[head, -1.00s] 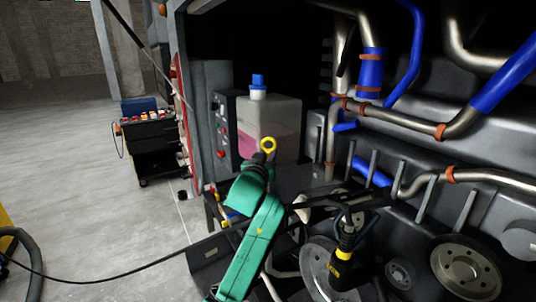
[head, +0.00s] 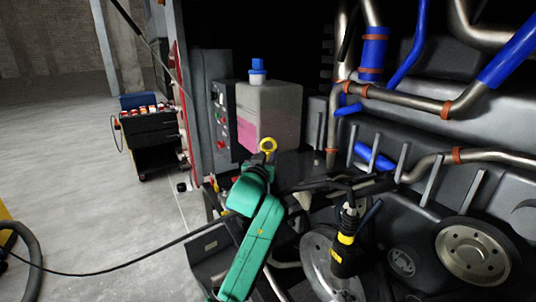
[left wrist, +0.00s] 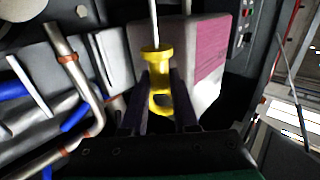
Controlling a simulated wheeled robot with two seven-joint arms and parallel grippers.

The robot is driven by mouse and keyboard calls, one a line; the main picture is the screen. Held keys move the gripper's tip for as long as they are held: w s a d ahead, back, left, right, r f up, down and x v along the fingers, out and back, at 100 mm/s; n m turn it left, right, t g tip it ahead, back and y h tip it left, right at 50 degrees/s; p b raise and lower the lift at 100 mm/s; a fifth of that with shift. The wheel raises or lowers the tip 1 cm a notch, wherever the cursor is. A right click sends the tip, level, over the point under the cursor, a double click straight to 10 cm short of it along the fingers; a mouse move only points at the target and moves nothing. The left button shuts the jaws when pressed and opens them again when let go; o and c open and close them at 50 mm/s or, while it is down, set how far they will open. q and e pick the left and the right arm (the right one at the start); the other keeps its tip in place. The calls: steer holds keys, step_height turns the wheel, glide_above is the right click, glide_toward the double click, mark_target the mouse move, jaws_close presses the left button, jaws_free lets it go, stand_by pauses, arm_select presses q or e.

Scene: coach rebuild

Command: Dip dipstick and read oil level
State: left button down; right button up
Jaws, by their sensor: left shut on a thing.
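My left gripper (head: 262,168), on a green arm, is shut on the yellow ring handle of the dipstick (head: 267,145). In the left wrist view the yellow handle (left wrist: 157,62) sits between the two dark fingers of the gripper (left wrist: 160,98). A thin pale rod (left wrist: 154,20) runs from the handle away from the fingers and out of the top of that picture. The rod's far end is out of view, so I cannot tell whether it is in a tube. No oil mark shows. My right gripper is not in view.
A whitish tank (head: 270,110) with a pink lower part and blue cap (head: 257,66) stands behind the handle. Blue and metal pipes (head: 410,100) cross the engine at right. A black tool with yellow bands (head: 345,240) is in front. A dark cart (head: 152,135) stands left on open floor.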

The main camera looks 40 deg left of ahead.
arm_select(q)
steer(key=shift+f+b, duration=0.5)
steer(key=shift+f, duration=0.4)
step_height(320, 180, down, 8)
steer(key=b, duration=0.5)
steer(key=shift+b, duration=0.4)
stand_by(0.4)
steer(key=shift+f+b, duration=2.05)
steer(key=shift+f, duration=0.6)
steer(key=shift+d+f, duration=0.1)
steer(key=shift+f, duration=0.15)
stand_by(0.4)
steer(key=shift+r, duration=0.1)
step_height(320, 180, up, 24)
steer(key=p, duration=2.2)
steer(key=shift+r+p, duration=0.65)
steer(key=shift+r, duration=0.6)
